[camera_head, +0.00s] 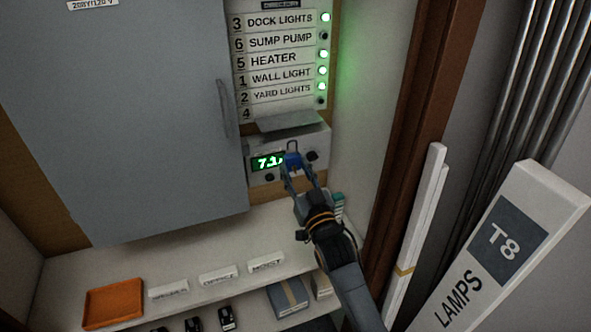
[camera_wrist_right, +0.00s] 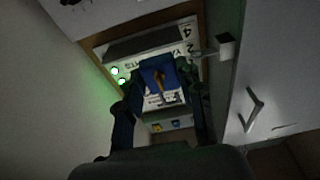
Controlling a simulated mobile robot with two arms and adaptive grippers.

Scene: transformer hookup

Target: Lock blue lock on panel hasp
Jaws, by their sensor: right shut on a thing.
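My right gripper (camera_head: 296,172) is shut on the blue lock (camera_head: 293,160). It holds the lock in front of the white meter box, with the grey shackle (camera_head: 292,146) pointing up. In the right wrist view the blue lock (camera_wrist_right: 153,74) sits between the two dark fingers, with a brass-coloured mark on its face. The grey panel door (camera_head: 150,110) is to the left of the gripper, with a vertical handle (camera_head: 224,108). I cannot make out the panel hasp clearly, nor whether the shackle touches anything. My left gripper is out of view.
The meter box (camera_head: 318,139) has a green display and dark knobs close around the gripper. A labelled breaker list (camera_head: 275,60) with green lights is above. Below, a shelf holds an orange tray (camera_head: 113,302) and small labelled blocks. A lamp box (camera_head: 510,235) stands at right.

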